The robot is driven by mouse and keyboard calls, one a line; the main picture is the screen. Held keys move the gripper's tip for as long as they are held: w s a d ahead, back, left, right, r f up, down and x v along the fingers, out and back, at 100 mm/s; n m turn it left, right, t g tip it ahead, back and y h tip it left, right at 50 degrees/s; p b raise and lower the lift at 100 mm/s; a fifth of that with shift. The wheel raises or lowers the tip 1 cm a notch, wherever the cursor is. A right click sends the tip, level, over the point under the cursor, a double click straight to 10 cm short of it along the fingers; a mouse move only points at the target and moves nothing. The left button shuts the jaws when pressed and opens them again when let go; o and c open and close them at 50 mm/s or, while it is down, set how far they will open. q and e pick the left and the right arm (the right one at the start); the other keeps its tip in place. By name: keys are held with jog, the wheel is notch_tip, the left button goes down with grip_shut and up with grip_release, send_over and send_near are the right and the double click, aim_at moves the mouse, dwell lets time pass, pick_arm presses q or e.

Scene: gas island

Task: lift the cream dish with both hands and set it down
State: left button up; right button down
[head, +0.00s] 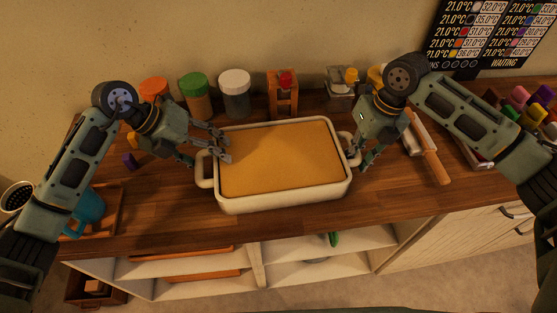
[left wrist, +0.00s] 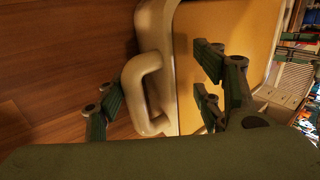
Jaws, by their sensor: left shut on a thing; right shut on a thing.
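The cream dish (head: 285,203) is a rectangular baking dish with a loop handle at each short end and an orange-brown filling. It appears level over the wooden counter; I cannot tell whether it touches it. My left gripper (head: 212,155) is shut on the dish's left side, one finger outside by the handle and the other over the filling. In the left wrist view the dish's handle (left wrist: 143,88) lies between the fingers of my left gripper (left wrist: 160,100). My right gripper (head: 357,156) is shut at the right handle, which it partly hides.
Several jars, including a green-lidded one (head: 196,95) and a white one (head: 235,92), line the wall behind. A rolling pin (head: 427,150) lies right of my right gripper. A blue mug (head: 88,207) sits on a tray at left. Open shelves (head: 320,262) are below the counter's front edge.

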pick_arm(q)
jog(key=shift+s+a+f, duration=0.1)
jog(key=shift+a+f, duration=0.05)
jog(key=shift+f, duration=0.15)
grip_shut()
pick_arm(e)
jog(key=shift+r, duration=0.1)
pick_arm(q)
jog(key=shift+r, duration=0.25)
pick_arm(e)
jog(key=shift+w+r, duration=0.2)
jog(key=shift+r, duration=0.1)
